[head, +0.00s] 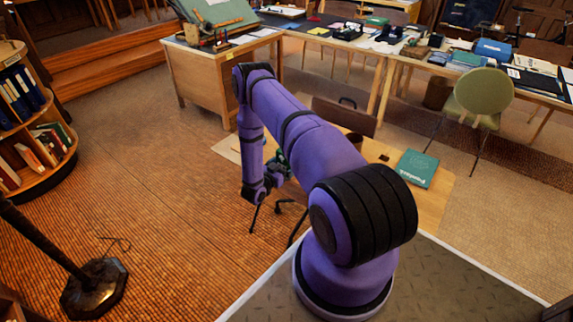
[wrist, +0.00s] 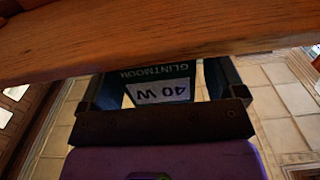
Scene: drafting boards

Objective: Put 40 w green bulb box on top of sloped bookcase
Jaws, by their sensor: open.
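The dark green bulb box (wrist: 157,74) shows in the wrist view with a white "40 W" label, upside down. It lies between the two dark fingers of my gripper (wrist: 164,88), which is open. I cannot tell whether the fingers touch it. A wooden edge (wrist: 150,38) crosses the top of the wrist view and hides part of the box. In the head view my arm hangs down by the low wooden table (head: 432,205), and the fingers are hard to make out. A curved wooden bookcase (head: 66,162) stands at the far left; I cannot tell if it is the sloped one.
A teal book (head: 416,168) lies on the low table. A dark lamp base (head: 95,288) stands on the floor at lower left. A wooden desk (head: 205,85) and a green chair (head: 483,92) stand behind. Carpet between bookcase and arm is mostly clear.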

